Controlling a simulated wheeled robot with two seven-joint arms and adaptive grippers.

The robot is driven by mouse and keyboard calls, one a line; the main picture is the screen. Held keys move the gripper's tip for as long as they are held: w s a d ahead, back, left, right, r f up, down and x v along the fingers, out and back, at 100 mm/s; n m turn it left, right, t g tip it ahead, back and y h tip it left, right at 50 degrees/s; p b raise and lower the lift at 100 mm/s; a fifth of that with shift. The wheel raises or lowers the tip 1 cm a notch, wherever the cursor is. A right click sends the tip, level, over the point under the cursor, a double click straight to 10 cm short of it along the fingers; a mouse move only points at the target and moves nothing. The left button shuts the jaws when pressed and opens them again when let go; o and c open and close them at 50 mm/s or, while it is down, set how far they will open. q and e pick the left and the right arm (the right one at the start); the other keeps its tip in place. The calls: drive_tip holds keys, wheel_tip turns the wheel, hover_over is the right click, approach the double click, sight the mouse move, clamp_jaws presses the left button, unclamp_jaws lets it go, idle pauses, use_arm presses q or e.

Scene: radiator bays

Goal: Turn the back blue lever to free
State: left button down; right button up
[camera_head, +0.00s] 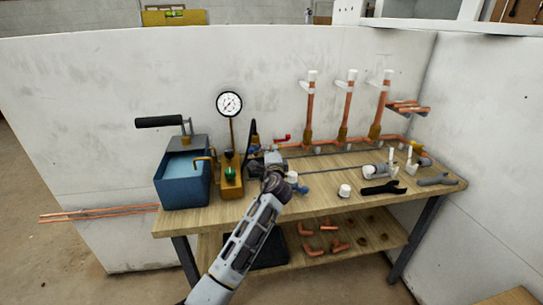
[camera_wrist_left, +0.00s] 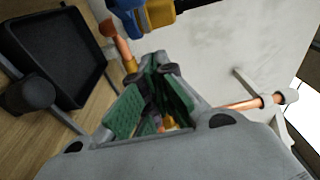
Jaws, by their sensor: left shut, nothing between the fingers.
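Small blue parts (camera_head: 292,178) show just right of my left gripper, low on the bench; I cannot tell for certain which is the back blue lever or how it is set. My left gripper (camera_head: 272,168) is over the bench in front of the pipework, shut and empty, and hides part of what is behind it. In the left wrist view its green-padded fingers (camera_wrist_left: 156,72) come together at the tips. A blue part (camera_wrist_left: 126,14) and a yellow part lie beyond them at the top. My right gripper is not in view.
A blue tank (camera_head: 184,190) with a black handle and a round gauge (camera_head: 229,104) stand at the bench's left. Three upright copper pipes (camera_head: 348,105) rise at the back.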

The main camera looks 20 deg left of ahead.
sight(254, 147)
use_arm(q)
drive_tip(key=a, duration=0.1)
drive_tip(key=s+a, duration=0.1)
drive_tip(key=a, duration=0.1)
drive_tip(key=shift+a, duration=0.3)
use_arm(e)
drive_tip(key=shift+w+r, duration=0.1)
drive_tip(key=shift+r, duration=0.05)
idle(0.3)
use_arm(q)
drive_tip(key=shift+s+a, duration=0.1)
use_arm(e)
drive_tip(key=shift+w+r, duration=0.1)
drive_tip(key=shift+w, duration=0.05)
use_arm(q)
drive_tip(key=shift+s+a+p, duration=0.25)
drive_tip(key=shift+a+p, duration=0.25)
drive_tip(key=shift+p, duration=0.15)
drive_tip(key=shift+f, duration=0.1)
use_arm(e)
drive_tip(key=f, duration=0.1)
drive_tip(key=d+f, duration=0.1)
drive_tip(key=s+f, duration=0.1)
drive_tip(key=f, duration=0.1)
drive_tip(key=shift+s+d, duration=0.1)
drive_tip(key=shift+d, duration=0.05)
use_arm(q)
drive_tip(key=shift+a, duration=0.15)
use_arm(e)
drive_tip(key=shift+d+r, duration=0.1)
